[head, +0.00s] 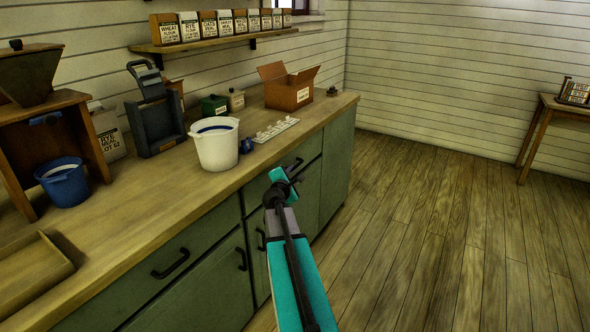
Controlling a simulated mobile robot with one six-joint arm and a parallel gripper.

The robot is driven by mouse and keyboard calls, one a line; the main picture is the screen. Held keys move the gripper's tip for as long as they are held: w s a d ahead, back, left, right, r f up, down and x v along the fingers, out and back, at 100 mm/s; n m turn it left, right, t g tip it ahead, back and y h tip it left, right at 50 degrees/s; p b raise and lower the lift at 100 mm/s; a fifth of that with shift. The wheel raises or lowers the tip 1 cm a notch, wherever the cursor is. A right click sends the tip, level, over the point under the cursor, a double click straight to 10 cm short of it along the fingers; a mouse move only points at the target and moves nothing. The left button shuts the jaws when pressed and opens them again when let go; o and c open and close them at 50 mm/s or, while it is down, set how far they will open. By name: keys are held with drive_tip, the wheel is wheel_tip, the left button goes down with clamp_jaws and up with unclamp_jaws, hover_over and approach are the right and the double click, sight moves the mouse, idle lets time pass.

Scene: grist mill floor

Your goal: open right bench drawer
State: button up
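The right bench drawer (309,151) is a green front just under the wooden bench top, to the right of another drawer. It looks flush with the bench front, though my arm covers much of it. Its black handle (293,163) shows just past the end of my arm. My gripper (288,175) is at the tip of the teal arm, right by this handle.
The left drawer (190,253) looks closed, with cupboard doors below. On the bench top (130,195) stand a white bucket (216,148), a blue bucket (64,186), a cardboard box (287,90) and a scale-like device (157,122). The wooden floor (430,220) to the right is clear.

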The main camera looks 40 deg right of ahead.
sight(297, 166)
drive_tip(key=shift+x, duration=4.65)
clamp_jaws()
